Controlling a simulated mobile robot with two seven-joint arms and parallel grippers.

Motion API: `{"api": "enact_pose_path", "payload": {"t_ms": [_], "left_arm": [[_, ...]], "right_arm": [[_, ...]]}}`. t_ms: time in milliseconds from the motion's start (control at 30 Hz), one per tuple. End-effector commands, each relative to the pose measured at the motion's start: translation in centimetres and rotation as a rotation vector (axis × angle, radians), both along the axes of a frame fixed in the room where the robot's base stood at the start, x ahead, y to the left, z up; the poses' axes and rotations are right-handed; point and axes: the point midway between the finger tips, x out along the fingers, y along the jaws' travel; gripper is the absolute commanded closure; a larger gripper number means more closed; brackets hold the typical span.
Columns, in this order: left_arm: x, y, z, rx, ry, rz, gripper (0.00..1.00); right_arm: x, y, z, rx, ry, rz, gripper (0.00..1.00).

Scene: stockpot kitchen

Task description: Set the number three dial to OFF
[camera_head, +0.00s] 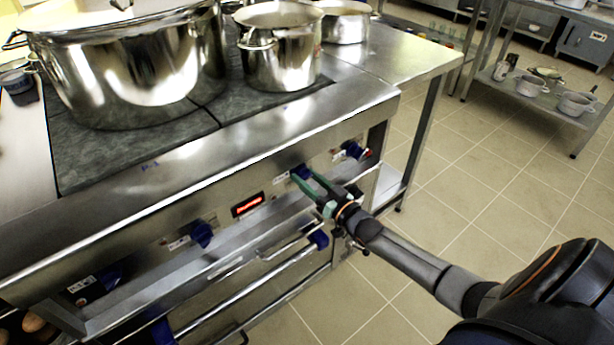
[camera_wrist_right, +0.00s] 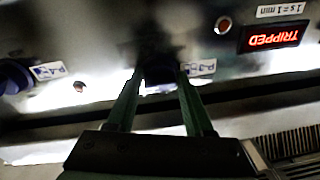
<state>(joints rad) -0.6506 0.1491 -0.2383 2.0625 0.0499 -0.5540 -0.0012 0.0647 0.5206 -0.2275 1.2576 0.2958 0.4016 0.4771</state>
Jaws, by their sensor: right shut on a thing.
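The number three dial (camera_head: 302,171) is a dark blue knob on the stove's front panel, third from the left in the head view. In the right wrist view the same dial (camera_wrist_right: 160,66) is dark and sits between the green fingertips, beside a label that seems to read P-3, upside down. My right gripper (camera_head: 304,179) reaches the panel from the lower right and is shut on this dial. The gripper (camera_wrist_right: 160,82) hides part of the knob, and its pointer setting cannot be read. My left gripper is not in view.
A red display (camera_head: 248,204) left of the dial reads TRIPPED in the wrist view. Other blue dials (camera_head: 201,234) and (camera_head: 352,150) flank it. A handle rail (camera_head: 290,243) runs below. Steel pots (camera_head: 283,50) stand on the stovetop. The tiled floor (camera_head: 480,160) at right is open.

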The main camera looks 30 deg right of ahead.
Motion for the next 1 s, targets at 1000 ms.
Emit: {"api": "enact_pose_path", "payload": {"t_ms": [1000], "left_arm": [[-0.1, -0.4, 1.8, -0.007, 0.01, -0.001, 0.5]], "right_arm": [[-0.1, -0.3, 0.2, -0.963, -0.072, -0.001, 1.0]]}}
